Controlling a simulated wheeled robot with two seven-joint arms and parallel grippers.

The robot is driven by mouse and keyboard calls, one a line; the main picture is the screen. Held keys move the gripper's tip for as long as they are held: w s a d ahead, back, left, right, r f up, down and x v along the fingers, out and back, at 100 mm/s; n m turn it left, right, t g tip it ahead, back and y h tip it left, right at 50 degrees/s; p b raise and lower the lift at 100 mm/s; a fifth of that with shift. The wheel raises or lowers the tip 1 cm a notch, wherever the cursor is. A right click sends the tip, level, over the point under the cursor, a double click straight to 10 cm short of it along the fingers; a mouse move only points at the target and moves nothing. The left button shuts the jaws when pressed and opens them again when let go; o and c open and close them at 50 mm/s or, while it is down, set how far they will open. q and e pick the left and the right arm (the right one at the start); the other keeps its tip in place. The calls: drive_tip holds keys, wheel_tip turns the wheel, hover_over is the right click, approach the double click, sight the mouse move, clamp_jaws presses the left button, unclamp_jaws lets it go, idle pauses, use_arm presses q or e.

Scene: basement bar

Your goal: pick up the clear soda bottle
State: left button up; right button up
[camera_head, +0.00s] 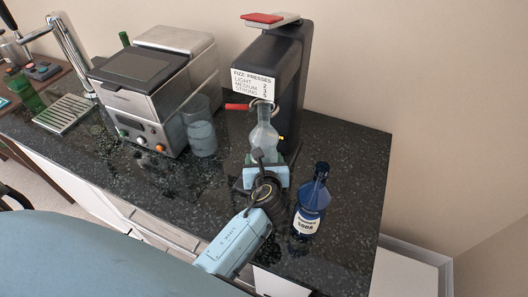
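The clear soda bottle (264,137) stands upright at the front of the black fizz press (289,80), its neck up by the press's metal ring and red lever. My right gripper (266,160) comes up from the bottom of the view and is at the bottle's lower part. Its pale blue fingertips show to either side of the bottle's base. I cannot tell whether they touch the glass. The gripper hides the bottle's lowest part. My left gripper is not in view.
A dark blue soda bottle (311,203) stands upright close to the right of my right arm. A clear pitcher (200,127) and a steel coffee machine (157,85) stand to the left. The black counter (345,150) is bare at the right, up to its edge.

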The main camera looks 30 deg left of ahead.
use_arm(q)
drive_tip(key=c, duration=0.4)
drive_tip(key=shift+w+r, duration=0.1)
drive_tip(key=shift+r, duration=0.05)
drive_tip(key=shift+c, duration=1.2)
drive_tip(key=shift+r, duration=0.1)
